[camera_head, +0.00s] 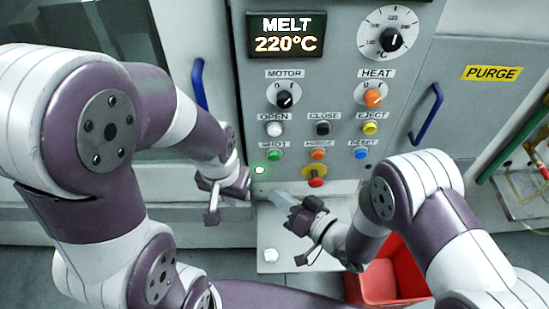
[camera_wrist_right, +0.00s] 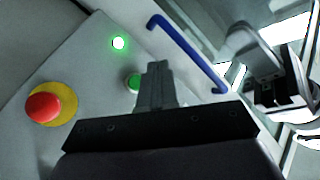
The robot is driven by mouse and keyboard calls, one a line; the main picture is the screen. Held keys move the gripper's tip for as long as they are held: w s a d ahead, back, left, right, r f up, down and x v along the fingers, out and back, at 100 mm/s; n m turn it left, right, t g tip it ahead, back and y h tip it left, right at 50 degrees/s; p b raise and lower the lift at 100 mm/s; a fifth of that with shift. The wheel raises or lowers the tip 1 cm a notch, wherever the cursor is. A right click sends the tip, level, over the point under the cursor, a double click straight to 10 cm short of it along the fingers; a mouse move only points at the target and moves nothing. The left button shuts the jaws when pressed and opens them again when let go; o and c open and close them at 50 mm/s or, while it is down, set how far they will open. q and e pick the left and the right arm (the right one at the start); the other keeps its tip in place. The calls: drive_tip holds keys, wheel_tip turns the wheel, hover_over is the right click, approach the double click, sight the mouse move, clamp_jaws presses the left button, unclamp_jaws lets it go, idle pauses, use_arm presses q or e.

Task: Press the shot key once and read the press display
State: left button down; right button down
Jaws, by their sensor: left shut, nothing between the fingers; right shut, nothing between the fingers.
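The press display (camera_head: 287,37) reads "MELT 220°C". The green key (camera_head: 274,155) sits in the left column of the panel, under a partly legible label that looks like "SHOT". In the right wrist view the green key (camera_wrist_right: 132,82) shows just left of my right gripper's fingers (camera_wrist_right: 157,70), partly covered by them. My right gripper (camera_head: 276,197) is shut and empty below the key; I cannot tell whether it touches the panel. My left gripper (camera_head: 246,192) is shut and empty, left of the right one. A green lamp (camera_head: 259,170) is lit below the key.
A red stop button (camera_head: 316,182) on yellow stands close right of the grippers. Other buttons and knobs fill the panel. Blue handles (camera_head: 428,114) flank it. A red bin (camera_head: 388,280) is below, and a small white piece (camera_head: 271,255) lies on a plate.

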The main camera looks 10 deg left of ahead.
sight(274, 157)
drive_tip(key=w+a+b, duration=0.1)
drive_tip(key=w+a, duration=0.1)
drive_tip(key=w, duration=0.4)
drive_tip(key=shift+w+b, duration=0.3)
drive_tip(key=shift+w, duration=0.1)
idle(1.7)
drive_tip(key=shift+w, duration=0.35)
drive_tip(key=shift+w+a, duration=0.2)
drive_tip(key=shift+w, duration=0.25)
idle(0.5)
drive_tip(key=shift+s, duration=0.1)
drive_tip(key=shift+s+d, duration=0.25)
drive_tip(key=shift+s, duration=0.5)
